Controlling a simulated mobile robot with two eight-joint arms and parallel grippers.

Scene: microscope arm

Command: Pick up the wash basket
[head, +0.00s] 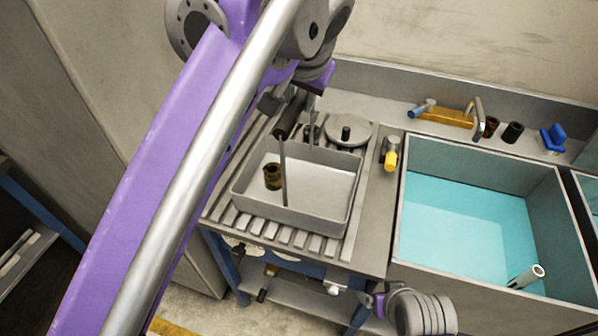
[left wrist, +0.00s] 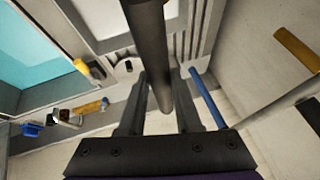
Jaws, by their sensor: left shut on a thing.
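The wash basket (head: 320,221) appears as a shallow grey rectangular tray with an upright thin post. It sits on a slatted rack in the head view, with a brown cylindrical part (head: 272,177) inside. My left gripper (head: 284,116) is above the tray, partly hidden behind my purple arm. In the left wrist view its fingers (left wrist: 160,98) are on either side of the dark post (left wrist: 150,45), shut on it near its upper end. The tray shows only in part behind the post there.
A basin (head: 465,225) of teal liquid stands right of the rack, with a grey tube (head: 526,277) at its near corner. A round lid (head: 347,131) lies behind the tray. A yellow-ended tool (head: 390,156) is between rack and basin. Small parts line the back ledge.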

